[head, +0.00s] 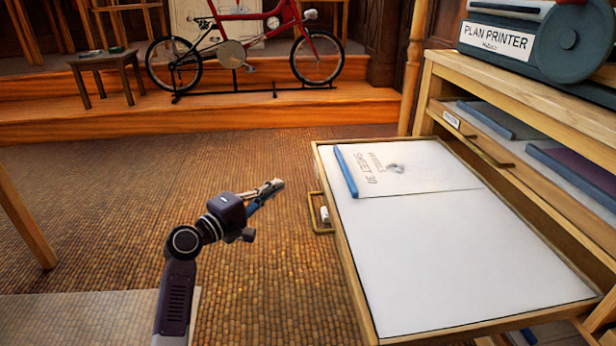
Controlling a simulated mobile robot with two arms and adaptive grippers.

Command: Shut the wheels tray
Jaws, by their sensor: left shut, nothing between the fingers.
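The wheels tray (440,270) is a wide, shallow wooden drawer pulled far out of the cabinet on the right. A sheet marked "WHEELS SHEET 30" (420,172) lies in its far part, with a blue bar (346,172) along the sheet's left edge. The tray's brass-coloured handle (320,213), with a small label, is on its left-facing front. My left gripper (275,188) is shut and empty. It appears left of the tray front and handle in the picture, apart from them. My right gripper is not in view.
The cabinet (520,90) has another labelled drawer or shelf holding dark folders. A plan printer (540,40) stands on top. A red bicycle (250,45) and a stool (105,70) stand on the raised step behind. The floor (110,200) left of the tray is mostly clear.

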